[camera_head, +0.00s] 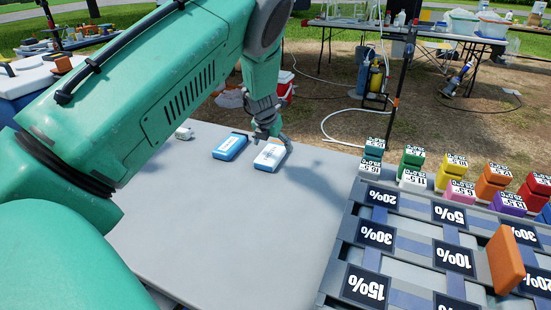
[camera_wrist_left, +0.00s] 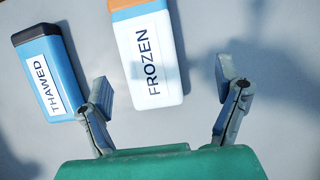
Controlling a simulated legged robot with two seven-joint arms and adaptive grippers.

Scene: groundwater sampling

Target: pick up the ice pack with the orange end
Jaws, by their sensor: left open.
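The ice pack with the orange end (camera_head: 270,156) is white, marked FROZEN, and lies flat on the grey table. It also shows in the left wrist view (camera_wrist_left: 150,60), its orange end at the top edge. My left gripper (camera_head: 268,133) is above it in the head view, partly hiding its far end. In the left wrist view my left gripper (camera_wrist_left: 168,85) is open and empty, the white pack lying between the lines of its fingers and nearer the left finger. A blue pack marked THAWED (camera_wrist_left: 48,75) lies just left of it. My right gripper is not in view.
The blue pack (camera_head: 230,146) lies close beside the white one. A small white object (camera_head: 184,132) lies farther left. A rack with percent labels and coloured blocks (camera_head: 375,235) fills the right side. The table's front middle (camera_head: 215,240) is clear.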

